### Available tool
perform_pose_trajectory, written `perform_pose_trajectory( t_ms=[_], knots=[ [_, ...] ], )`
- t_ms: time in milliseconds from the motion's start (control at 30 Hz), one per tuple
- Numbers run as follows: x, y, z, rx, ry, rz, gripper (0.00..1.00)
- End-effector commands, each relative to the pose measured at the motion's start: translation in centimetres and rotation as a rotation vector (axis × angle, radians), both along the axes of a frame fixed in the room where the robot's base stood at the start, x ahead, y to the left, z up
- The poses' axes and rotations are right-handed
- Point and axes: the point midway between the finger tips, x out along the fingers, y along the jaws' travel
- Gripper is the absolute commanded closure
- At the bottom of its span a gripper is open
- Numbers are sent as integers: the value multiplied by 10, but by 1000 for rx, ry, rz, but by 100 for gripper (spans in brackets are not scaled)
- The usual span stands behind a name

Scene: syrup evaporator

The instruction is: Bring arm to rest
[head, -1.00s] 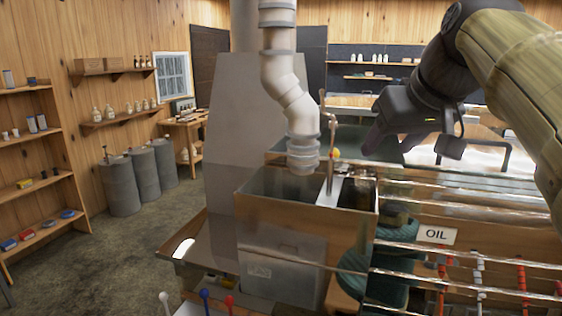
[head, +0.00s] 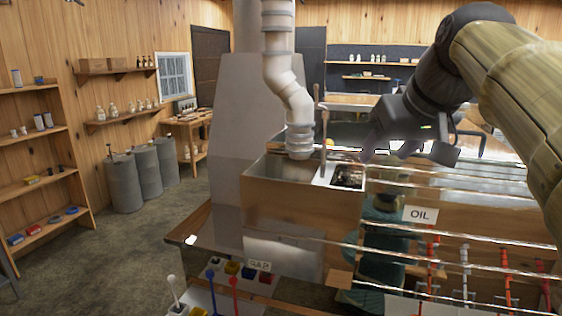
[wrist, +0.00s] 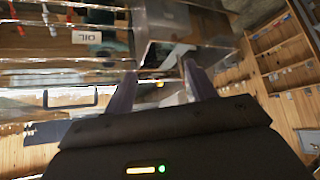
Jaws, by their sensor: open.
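My gripper (head: 385,150) is at the end of my raised arm, in the upper right of the head view. It hangs in the air near the right side of the wooden-sided evaporator box (head: 285,207). In the wrist view my gripper (wrist: 160,90) shows two fingers spread apart with nothing between them. The evaporator box also shows beyond the fingers in the wrist view (wrist: 190,22).
A jointed pipe (head: 290,95) comes down over the box. Horizontal clear tubes run below my arm, with an OIL sign (head: 420,215) behind. Grey barrels (head: 124,183) and wall shelves stand at the left. Open floor (head: 130,240) lies between.

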Motion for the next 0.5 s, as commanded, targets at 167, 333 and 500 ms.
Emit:
perform_pose_trajectory(
  t_ms=[167,333,500],
  knots=[
    [9,-2,-28,7,28,-22,44],
    [17,-5,-63,15,63,-52,44],
    [25,-5,-113,20,111,-85,44]
  ],
)
